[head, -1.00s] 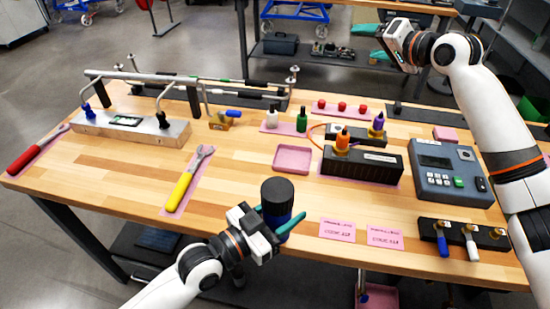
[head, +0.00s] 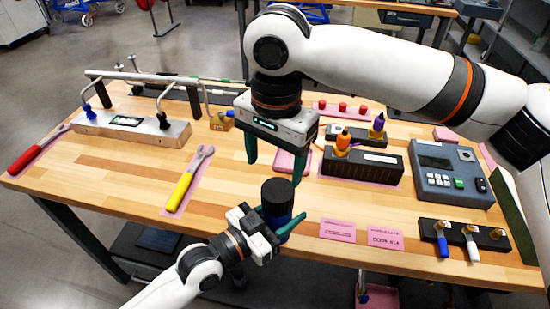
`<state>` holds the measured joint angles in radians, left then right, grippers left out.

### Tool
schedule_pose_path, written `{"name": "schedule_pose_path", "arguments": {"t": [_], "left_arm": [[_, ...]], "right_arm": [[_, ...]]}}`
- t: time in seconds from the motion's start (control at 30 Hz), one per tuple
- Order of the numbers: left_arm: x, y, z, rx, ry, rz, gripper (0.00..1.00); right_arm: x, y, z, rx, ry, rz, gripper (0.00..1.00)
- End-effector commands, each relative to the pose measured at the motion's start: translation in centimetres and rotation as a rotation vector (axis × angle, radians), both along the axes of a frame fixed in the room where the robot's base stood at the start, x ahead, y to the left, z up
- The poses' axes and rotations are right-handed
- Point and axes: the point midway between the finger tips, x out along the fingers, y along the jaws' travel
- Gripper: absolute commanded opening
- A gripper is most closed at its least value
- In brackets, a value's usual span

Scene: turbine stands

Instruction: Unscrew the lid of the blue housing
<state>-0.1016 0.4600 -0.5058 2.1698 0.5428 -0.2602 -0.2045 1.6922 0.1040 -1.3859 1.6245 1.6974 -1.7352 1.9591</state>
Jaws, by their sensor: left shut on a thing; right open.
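The blue housing (head: 275,221) stands upright near the front edge of the table, with a black lid (head: 277,192) on top. My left gripper (head: 279,228) is shut on the blue body of the housing, below the lid. My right gripper (head: 275,170) points downward above and just behind the lid in the picture. Its two teal fingers are apart, with nothing between them. Whether the fingers reach the lid's height is hard to tell, but they look clear of it.
A pink tray (head: 288,161) lies partly hidden behind my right gripper. A yellow wrench (head: 187,182) lies to the left. A black block (head: 362,166) with orange and purple bottles and a grey meter (head: 452,172) stand to the right. Pink cards (head: 385,236) lie right of the housing.

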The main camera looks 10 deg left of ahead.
Motion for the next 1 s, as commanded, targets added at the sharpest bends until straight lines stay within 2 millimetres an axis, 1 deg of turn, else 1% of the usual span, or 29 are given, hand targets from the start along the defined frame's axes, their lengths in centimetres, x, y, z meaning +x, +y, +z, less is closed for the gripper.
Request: {"name": "schedule_pose_path", "arguments": {"t": [0.17,0.4,0.6,0.73,0.97,1.0], "left_arm": [[0.0,0.0,0.2,-0.003,-0.004,0.0,0.0],[0.0,0.0,0.2,-0.003,-0.004,0.0,0.0],[0.0,0.0,0.2,-0.003,-0.004,0.0,0.0],[0.0,0.0,0.2,-0.003,-0.004,0.0,0.0],[0.0,0.0,0.2,-0.003,-0.004,0.0,0.0],[0.0,0.0,0.2,-0.003,-0.004,0.0,0.0]], "right_arm": [[-0.3,-0.3,-1.6,-0.029,0.004,-0.014,0.71],[-0.3,-0.3,-5.3,-0.025,0.005,-0.012,0.71],[-0.3,-0.2,-7.5,-0.024,0.003,-0.012,0.71],[-0.2,-0.2,-8.0,-0.022,0.003,-0.011,0.71],[-0.2,-0.2,-8.0,-0.022,0.002,-0.011,0.71],[-0.2,-0.2,-8.0,-0.022,0.002,-0.011,0.66]]}}
